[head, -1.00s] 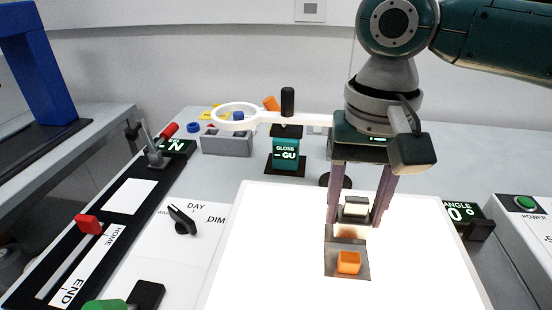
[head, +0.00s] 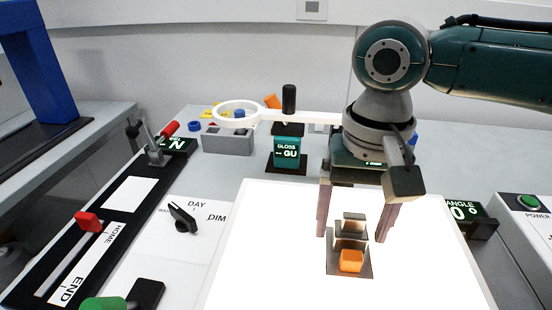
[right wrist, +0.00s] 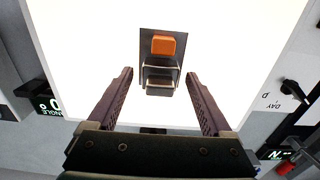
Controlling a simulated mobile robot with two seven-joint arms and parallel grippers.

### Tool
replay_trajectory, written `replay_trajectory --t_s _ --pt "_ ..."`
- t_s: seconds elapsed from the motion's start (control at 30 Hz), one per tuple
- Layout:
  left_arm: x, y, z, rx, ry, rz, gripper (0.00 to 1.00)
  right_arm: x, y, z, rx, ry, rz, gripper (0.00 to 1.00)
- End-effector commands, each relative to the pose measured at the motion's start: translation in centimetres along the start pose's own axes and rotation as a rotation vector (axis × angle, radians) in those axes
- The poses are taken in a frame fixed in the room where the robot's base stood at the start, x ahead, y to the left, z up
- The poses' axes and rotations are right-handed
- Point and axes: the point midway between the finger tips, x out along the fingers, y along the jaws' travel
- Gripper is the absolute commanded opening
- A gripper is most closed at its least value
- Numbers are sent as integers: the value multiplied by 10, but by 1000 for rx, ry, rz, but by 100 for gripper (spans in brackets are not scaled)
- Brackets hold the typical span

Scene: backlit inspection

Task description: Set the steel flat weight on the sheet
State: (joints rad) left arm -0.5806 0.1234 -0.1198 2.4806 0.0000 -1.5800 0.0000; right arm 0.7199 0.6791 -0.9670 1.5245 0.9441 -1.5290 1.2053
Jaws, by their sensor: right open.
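The dark grey sheet (head: 335,270) lies on the bright light panel. The steel flat weight (head: 350,242), a shiny block with a smaller raised part on top, appears to sit on the sheet's far part; its exact contact is unclear in the glare. An orange cube (head: 351,261) is on the sheet's near part, close beside it. My right gripper (head: 353,239) is open, its fingers on either side of the weight with gaps. The right wrist view shows the weight (right wrist: 160,76) between the spread fingers (right wrist: 160,100), not touching them. My left gripper is not in view.
The light panel (head: 255,245) is bare left of the sheet. A ring magnifier (head: 240,114) and a gloss meter (head: 287,150) stand behind it. A dial (head: 182,218) and a slider track (head: 75,260) are at left, an angle display (head: 464,211) at right.

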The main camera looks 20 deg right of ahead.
Motion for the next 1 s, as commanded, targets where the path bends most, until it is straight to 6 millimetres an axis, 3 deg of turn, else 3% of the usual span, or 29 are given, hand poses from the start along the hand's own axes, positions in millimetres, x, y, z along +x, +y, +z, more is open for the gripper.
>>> replay_trajectory --t_s 0.17,0.27,0.6,0.73,0.87,1.0 --pt "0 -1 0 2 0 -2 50 -4 0 -1 0 2 0 84" --pt "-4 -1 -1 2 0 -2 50 -18 0 -1 0 1 -3 84" --pt "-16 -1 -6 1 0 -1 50 -93 0 -1 1 3 -3 84" --pt "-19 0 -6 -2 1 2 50 -112 -1 -1 1 1 -2 84" --pt "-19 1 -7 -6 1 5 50 -119 -2 2 -12 -1 -4 84" --pt "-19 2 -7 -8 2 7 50 -99 -16 24 -149 -2 -46 84"
